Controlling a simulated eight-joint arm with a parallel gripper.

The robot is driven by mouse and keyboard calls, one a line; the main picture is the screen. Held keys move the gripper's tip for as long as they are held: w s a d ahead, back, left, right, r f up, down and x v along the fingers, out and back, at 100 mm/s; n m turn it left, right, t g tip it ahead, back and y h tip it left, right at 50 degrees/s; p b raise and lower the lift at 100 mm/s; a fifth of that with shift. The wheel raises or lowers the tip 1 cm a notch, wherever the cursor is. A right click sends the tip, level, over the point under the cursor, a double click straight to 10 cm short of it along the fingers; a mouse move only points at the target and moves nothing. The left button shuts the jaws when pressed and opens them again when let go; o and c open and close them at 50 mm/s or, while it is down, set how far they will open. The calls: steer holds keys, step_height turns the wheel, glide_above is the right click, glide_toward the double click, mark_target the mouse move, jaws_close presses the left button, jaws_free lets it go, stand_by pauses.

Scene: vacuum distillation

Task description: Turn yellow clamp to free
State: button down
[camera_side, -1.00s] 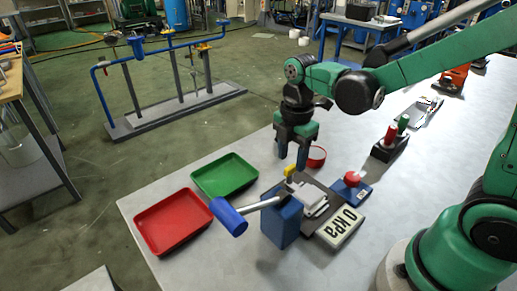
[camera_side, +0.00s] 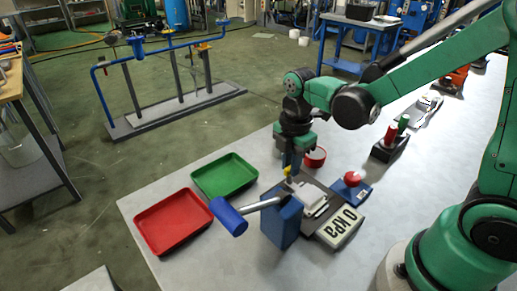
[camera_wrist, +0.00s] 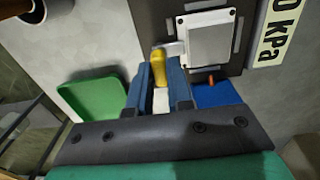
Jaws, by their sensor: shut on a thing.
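The yellow clamp (camera_side: 288,171) is a small upright piece beside the white block on the dark base plate. In the wrist view the yellow clamp (camera_wrist: 159,72) lies between the two blue fingers of my gripper (camera_wrist: 160,84). In the side view my gripper (camera_side: 290,163) points down from above, its fingers at the clamp and partly hiding it. My gripper is shut on the yellow clamp. The fingers hide the clamp's lower part.
Green (camera_side: 224,176) and red (camera_side: 172,222) trays lie to the left. A 0 kPa display (camera_side: 339,227) and a red button (camera_side: 352,179) are on the right. A red ring (camera_side: 315,157) lies behind.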

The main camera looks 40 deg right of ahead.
steer(key=shift+m, duration=0.3)
steer(key=m, duration=0.3)
steer(key=shift+m, duration=0.3)
steer(key=m, duration=0.4)
steer(key=shift+m, duration=0.3)
steer(key=m, duration=0.9)
steer(key=c, duration=0.8)
jaws_free()
